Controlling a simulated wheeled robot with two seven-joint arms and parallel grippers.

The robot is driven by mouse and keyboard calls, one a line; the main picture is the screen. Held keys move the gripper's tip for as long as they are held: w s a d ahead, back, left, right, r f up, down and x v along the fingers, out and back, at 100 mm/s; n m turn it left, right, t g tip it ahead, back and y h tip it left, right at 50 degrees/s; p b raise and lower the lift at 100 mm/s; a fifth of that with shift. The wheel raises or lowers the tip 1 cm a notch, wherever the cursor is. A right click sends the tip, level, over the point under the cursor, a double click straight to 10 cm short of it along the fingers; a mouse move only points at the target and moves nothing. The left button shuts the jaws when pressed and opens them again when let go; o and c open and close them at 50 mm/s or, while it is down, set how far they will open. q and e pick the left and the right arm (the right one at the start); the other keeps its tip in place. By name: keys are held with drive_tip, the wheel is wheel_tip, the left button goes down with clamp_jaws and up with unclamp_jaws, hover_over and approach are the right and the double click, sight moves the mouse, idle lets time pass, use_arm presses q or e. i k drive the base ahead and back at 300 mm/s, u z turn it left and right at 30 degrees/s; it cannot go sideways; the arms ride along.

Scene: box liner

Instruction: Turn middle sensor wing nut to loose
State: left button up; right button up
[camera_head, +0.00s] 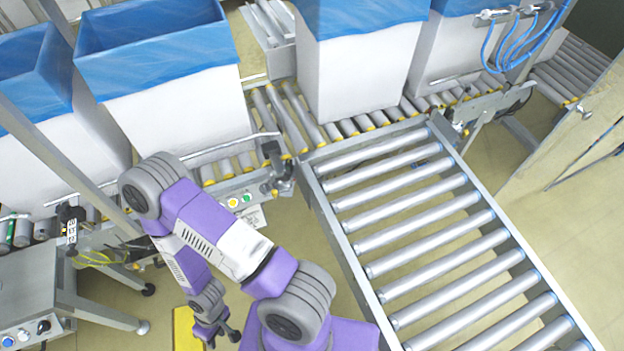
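A dark sensor bracket (275,165) stands at the near edge of the roller conveyor in the middle, beside a thin metal guide rail. Its wing nut is too small to make out. Another dark sensor (70,222) with a pale label is on the conveyor edge at the left. My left gripper is not in view.
White boxes with blue liners (165,95) stand on the rear conveyor (222,165). An empty roller conveyor (430,240) fills the right. A steel cabinet (30,300) with knobs stands lower left.

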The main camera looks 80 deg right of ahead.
sight(287, 183)
drive_tip(key=k, duration=0.3)
drive_tip(key=z, duration=2.05)
drive_tip(key=i, duration=0.35)
drive_tip(key=u, duration=0.15)
